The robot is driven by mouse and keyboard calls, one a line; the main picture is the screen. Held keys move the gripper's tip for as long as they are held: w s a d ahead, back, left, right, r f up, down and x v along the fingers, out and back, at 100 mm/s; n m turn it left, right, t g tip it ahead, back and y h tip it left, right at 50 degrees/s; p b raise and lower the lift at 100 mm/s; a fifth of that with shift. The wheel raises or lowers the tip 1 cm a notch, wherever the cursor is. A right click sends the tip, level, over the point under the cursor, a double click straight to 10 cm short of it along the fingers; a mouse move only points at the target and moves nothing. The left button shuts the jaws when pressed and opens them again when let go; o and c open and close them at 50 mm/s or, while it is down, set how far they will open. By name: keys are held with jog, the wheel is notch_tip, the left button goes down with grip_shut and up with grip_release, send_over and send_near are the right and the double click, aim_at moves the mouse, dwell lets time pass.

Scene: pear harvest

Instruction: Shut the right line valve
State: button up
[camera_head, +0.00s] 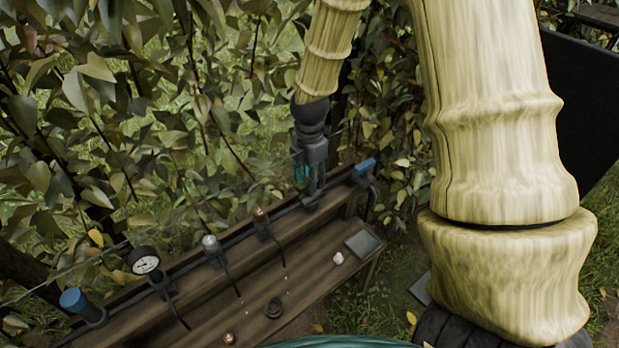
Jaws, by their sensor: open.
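A blue handle (364,167) on a dark fitting stands at the right end of the pipe line along the back of a wooden bench (318,262); it looks like the right line valve. My gripper (311,197) points down over the back of the bench, just left of that handle and apart from it. Its jaws are open, and I see nothing between them. A small teal patch shows at the gripper's left side; I cannot tell what it is. A second blue knob (73,299) stands at the line's left end.
A round gauge (143,261), a silver-topped fitting (211,244) and a copper-topped fitting (260,215) stand along the line. Leafy branches crowd behind.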

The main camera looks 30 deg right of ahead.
jog(key=shift+f, duration=0.3)
grip_shut()
